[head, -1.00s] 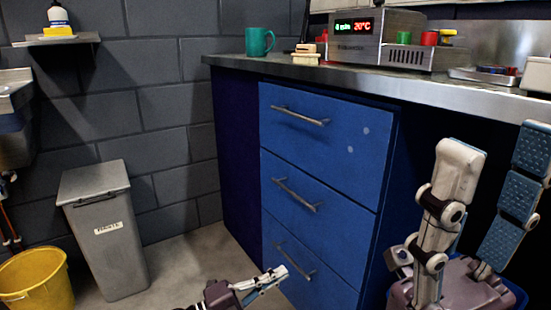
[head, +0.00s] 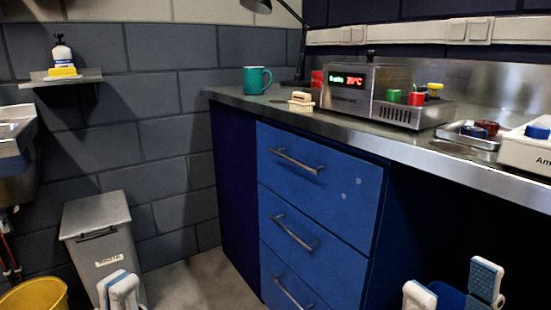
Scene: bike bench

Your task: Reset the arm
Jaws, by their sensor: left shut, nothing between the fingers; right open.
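My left gripper (head: 121,291) shows at the bottom left of the head view, in front of the grey waste bin. Its white-backed fingers are together with nothing between them. My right gripper (head: 453,287) shows at the bottom right, in front of the dark space under the bench. Its two white and blue fingers stand wide apart, and no held object shows between them. Most of both arms is below the picture edge.
The steel bench top (head: 350,130) carries a teal mug (head: 257,79), a brush (head: 300,101) and a metal device with a display (head: 365,90). Blue drawers (head: 318,180) are closed. A waste bin (head: 97,218) and yellow bucket (head: 35,297) stand left.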

